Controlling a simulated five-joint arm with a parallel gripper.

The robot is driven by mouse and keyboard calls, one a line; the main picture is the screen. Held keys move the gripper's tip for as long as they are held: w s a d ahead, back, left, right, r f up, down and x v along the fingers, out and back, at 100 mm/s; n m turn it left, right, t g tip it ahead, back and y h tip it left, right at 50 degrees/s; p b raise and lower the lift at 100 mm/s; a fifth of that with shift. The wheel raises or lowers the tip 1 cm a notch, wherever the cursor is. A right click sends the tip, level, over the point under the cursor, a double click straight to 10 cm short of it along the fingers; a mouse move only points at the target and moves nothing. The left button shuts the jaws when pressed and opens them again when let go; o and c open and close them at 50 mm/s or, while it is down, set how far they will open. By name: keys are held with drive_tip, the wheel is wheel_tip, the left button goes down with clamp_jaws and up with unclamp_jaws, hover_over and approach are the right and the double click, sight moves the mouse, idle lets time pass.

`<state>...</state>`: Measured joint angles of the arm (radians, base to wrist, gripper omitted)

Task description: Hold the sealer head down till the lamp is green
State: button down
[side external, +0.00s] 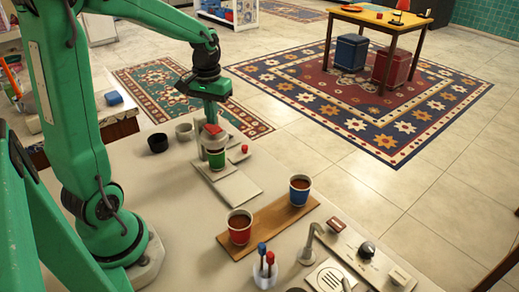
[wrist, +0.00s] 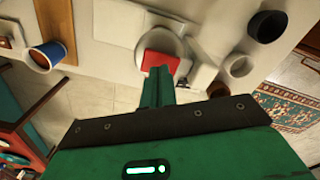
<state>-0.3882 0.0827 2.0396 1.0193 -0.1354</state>
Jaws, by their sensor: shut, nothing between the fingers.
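The sealer head has a red top pad (side external: 212,129). It sits over a green and white cup (side external: 216,158) on the pale sealer base. My gripper (side external: 211,120) is shut and empty, pointing down right at the pad; I cannot tell if it is touching or just above. In the wrist view the red pad (wrist: 161,62) shows at the tips of my green fingers (wrist: 157,75), partly hidden by them. A small red dome (side external: 245,148), perhaps the lamp, shows beside the cup. I see no green light on the sealer.
A red cup (side external: 239,230) and a blue cup (side external: 300,191) of dark drink stand on a wooden board (side external: 268,227). A black cup (side external: 158,143) and a pale cup (side external: 184,131) stand behind left of the sealer. A holder with red and blue-topped sticks (side external: 264,275) is in front.

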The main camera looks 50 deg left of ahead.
drive_tip(key=shift+f, duration=1.25)
idle(0.5)
drive_tip(key=shift+r, duration=0.1)
idle(1.9)
drive_tip(key=shift+r, duration=2.45)
drive_tip(key=shift+s+d+r, duration=0.15)
drive_tip(key=shift+d+r, duration=0.2)
drive_tip(key=shift+d, duration=0.1)
drive_tip(key=s+d+r+m+t, duration=0.4)
drive_tip(key=s+d+m+t, duration=0.1)
drive_tip(key=s+d, duration=0.5)
drive_tip(key=shift+s+d+r+m+t, duration=0.25)
drive_tip(key=shift+s+d+m, duration=0.2)
drive_tip(key=shift+d, duration=0.95)
